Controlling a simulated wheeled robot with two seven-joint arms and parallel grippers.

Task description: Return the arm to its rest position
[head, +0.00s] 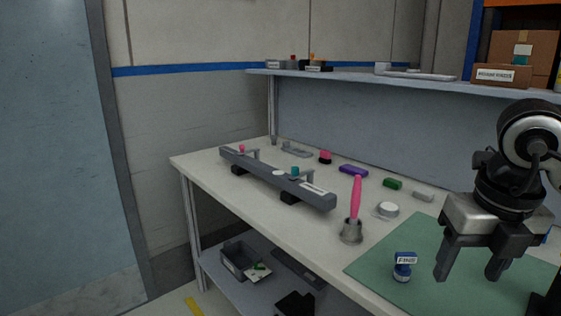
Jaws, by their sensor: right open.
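My right gripper (470,268) hangs at the right of the head view with its fingers pointing down. It is open and empty, above the green mat (385,262). A small blue jar labelled "FINE" (403,268) stands on the mat to the left of the fingers, apart from them. The long grey dashboard module (262,176) lies on the table, with a pink piece (241,149) and a teal piece (295,171) on it. My left gripper is not in view.
A pink-handled tool (355,205) stands upright in a metal holder. A white round piece (387,209), a purple block (353,170) and a green block (393,183) lie behind. A shelf (350,77) with boxes runs above the table's back. The lower shelf holds a dark bin (240,262).

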